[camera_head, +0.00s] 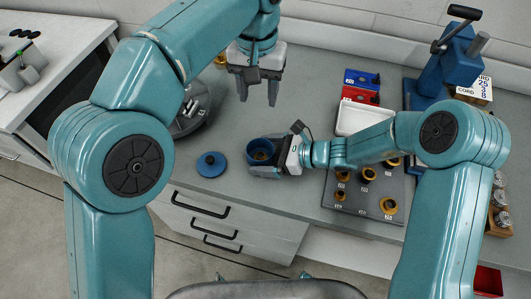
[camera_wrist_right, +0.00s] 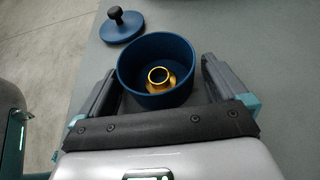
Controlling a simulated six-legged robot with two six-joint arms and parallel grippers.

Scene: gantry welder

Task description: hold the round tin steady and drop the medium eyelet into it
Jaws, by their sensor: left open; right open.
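The round tin (camera_head: 262,146) is blue and open-topped, and stands upright on the grey bench. It also shows in the right wrist view (camera_wrist_right: 155,100). A gold-coloured eyelet (camera_wrist_right: 158,78) lies inside it, flange down on the floor of the tin; I cannot tell its size class for certain. My right gripper (camera_wrist_right: 160,68) is open, with one finger on each side of the tin; contact with the wall is not clear. My left gripper (camera_head: 258,92) is open and empty, pointing down above the bench behind the tin.
The tin's blue lid (camera_head: 211,164) with a dark knob lies left of the tin. A grey board (camera_head: 362,208) with several gold eyelets lies to the right. Behind it are a white tray (camera_head: 358,118), red and blue boxes (camera_head: 362,78) and a blue press (camera_head: 453,65).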

